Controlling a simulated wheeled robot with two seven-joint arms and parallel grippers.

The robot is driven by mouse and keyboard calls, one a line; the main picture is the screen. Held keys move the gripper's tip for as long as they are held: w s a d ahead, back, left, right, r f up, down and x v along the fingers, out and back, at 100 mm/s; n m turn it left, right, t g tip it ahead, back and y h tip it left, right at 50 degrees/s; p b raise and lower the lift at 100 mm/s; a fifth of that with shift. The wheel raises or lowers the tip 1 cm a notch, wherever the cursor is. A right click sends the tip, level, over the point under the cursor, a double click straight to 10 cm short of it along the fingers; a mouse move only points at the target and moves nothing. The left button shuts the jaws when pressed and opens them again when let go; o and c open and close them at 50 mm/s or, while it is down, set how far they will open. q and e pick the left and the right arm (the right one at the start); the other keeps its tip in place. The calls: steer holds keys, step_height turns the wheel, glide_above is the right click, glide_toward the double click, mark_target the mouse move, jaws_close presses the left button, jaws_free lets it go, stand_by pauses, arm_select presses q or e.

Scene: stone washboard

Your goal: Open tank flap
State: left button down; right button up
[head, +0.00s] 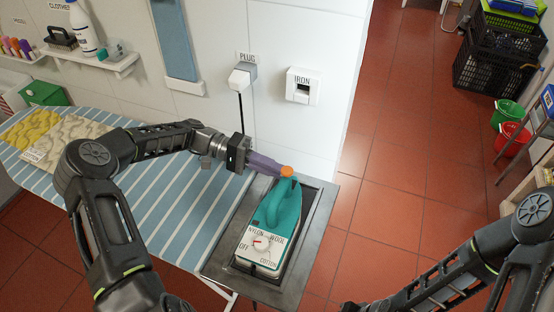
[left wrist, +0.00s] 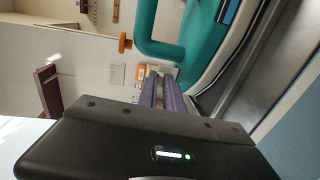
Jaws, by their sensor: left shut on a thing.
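A teal iron (head: 283,212) lies on a dark metal plate (head: 318,222) at the right end of the ironing board. Its dial faces me, and an orange part (head: 286,171) sits at its far end. In the left wrist view, the teal handle (left wrist: 158,46) and an orange knob (left wrist: 125,43) show beyond the fingers. My left gripper (head: 277,167) reaches the far end of the iron from the left, beside the orange part. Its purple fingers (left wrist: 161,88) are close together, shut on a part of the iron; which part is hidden. My right gripper is not visible.
The striped ironing board (head: 160,200) carries folded yellow and beige cloths (head: 62,138). A plug (head: 241,77) with a cord and a box labelled iron (head: 302,86) are on the white wall behind. Black crates (head: 497,58) and buckets stand at the right; red tiled floor lies between.

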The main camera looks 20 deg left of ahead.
arm_select(q)
steer(key=shift+a+h+p, duration=0.1)
steer(key=shift+h+p, duration=0.2)
steer(key=shift+h, duration=0.1)
steer(key=shift+f, duration=0.1)
steer(key=c, duration=1.5)
jaws_free()
